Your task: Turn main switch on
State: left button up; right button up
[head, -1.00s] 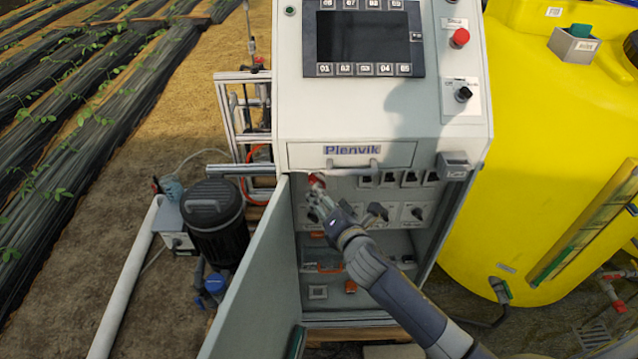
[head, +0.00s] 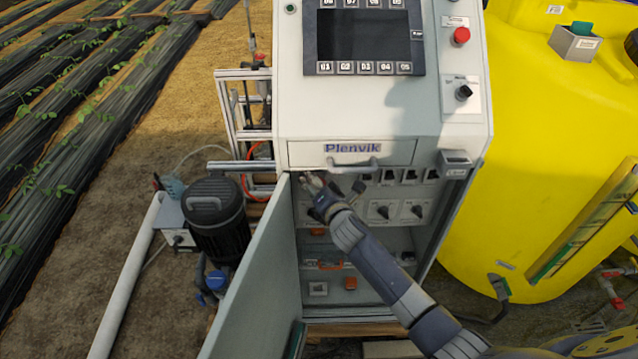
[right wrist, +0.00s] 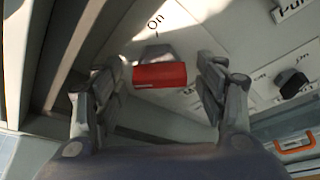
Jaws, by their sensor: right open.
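The main switch has a red handle (right wrist: 160,75) on a light panel plate with an "On" mark printed above it in the right wrist view. The handle lies crosswise in that picture. My right gripper (right wrist: 161,88) is open, with one finger on each side of the red handle and visible gaps between. In the head view my right gripper (head: 314,184) is at the upper left of the open cabinet, and it hides the switch there. My left gripper is not in view.
The cabinet door (head: 250,285) stands open at the left, close to my right gripper. A drawer handle (head: 352,169) sticks out just above. Black rotary knobs (head: 417,211) are to the right. An orange-handled item (head: 330,266) lies lower in the cabinet.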

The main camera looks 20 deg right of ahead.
jog(key=c, duration=1.1)
jog(key=shift+f+m+t+b, duration=0.15)
jog(key=shift+m+t+b, duration=0.9)
jog(key=shift+m+b, duration=1.95)
jog(key=shift+f+m+t+b, duration=0.2)
jog(key=shift+m+t+b, duration=0.9)
jog(key=shift+m+b, duration=1.95)
jog(key=shift+f+m+t+b, duration=0.15)
jog(key=shift+m+t+b, duration=0.9)
jog(key=shift+m+b, duration=1.95)
jog(key=shift+n+b, duration=0.35)
jog(key=shift+b, duration=0.15)
jog(key=o, duration=1.1)
